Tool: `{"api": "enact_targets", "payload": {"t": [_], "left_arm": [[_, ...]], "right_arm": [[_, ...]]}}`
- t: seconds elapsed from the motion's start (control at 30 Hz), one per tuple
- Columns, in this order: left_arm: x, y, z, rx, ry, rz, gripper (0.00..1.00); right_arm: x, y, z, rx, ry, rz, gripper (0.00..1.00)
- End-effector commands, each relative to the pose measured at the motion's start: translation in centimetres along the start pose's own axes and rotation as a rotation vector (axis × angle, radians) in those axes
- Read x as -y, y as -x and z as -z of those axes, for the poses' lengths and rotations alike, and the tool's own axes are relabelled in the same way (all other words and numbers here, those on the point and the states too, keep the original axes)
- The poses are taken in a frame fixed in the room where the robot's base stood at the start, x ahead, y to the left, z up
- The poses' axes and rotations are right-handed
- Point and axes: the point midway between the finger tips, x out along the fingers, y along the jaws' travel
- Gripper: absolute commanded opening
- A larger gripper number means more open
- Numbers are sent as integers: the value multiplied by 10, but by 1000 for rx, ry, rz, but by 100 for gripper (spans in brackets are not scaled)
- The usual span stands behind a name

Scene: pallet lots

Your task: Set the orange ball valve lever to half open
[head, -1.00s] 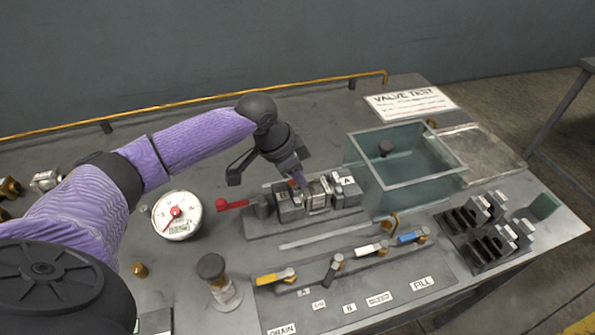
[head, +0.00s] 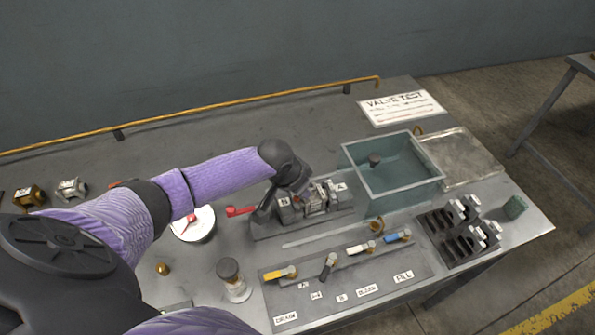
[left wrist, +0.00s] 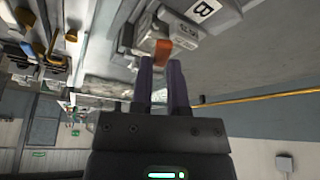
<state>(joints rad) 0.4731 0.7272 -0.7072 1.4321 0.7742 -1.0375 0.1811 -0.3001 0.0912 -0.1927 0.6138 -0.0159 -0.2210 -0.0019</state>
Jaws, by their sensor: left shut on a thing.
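The orange ball valve lever (left wrist: 163,48) shows in the left wrist view, at the tips of my left gripper's purple fingers (left wrist: 162,62). The fingers are close together and shut on the lever. Its exact angle is hard to tell. In the head view my left gripper (head: 299,191) is over the valve in the grey test fixture (head: 265,230), and my wrist hides the lever there. The valve body (head: 316,200) sits between the clamp blocks, with a label B block (left wrist: 205,12) beside it in the left wrist view. My right gripper is not in view.
A red-handled clamp (head: 240,211) and a dial gauge (head: 198,226) are left of the valve. A glass-walled tank (head: 405,190) stands to the right. Yellow (head: 276,274), white (head: 361,249) and blue (head: 396,237) handles line the front panel. A dark rack (head: 447,246) is at right.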

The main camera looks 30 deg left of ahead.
Motion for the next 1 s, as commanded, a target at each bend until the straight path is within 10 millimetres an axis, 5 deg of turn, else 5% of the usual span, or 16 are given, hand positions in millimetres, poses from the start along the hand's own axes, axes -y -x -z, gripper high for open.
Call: {"api": "enact_targets", "payload": {"t": [0.1,0.4,1.0], "left_arm": [[-5,6,3,-3,82,30,0],[-10,2,3,-3,234,95,0],[-12,-1,3,-4,302,124,0]], "right_arm": [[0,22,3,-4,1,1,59],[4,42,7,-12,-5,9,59],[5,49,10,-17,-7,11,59]]}}
